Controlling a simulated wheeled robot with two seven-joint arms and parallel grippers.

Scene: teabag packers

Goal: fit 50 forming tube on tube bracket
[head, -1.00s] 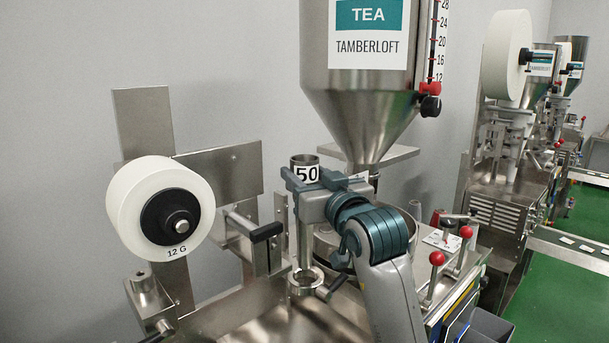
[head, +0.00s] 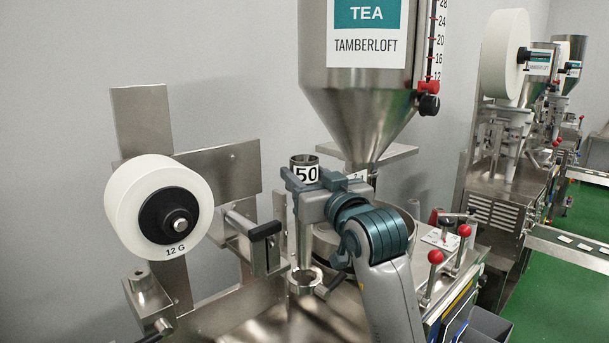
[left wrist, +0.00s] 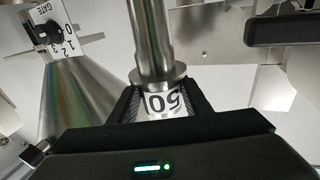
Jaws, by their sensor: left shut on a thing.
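The 50 forming tube (head: 306,174) is a steel tube with a white label reading 50, standing about upright. My left gripper (head: 304,188) is shut on it near its labelled upper part. In the left wrist view the label (left wrist: 163,101) shows upside down between the fingers, with a collar and the narrower tube beyond. The tube bracket (head: 305,281), a steel ring with a dark handle, is below the tube in the head view. The tube's lower end is close to the ring; I cannot tell whether it is inside. My right gripper is not in view.
The tea hopper (head: 366,100) stands close behind my left gripper. A white film roll (head: 130,210) and a dark-handled lever (head: 255,232) are to the left. Red-knobbed levers (head: 436,257) stand to the right.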

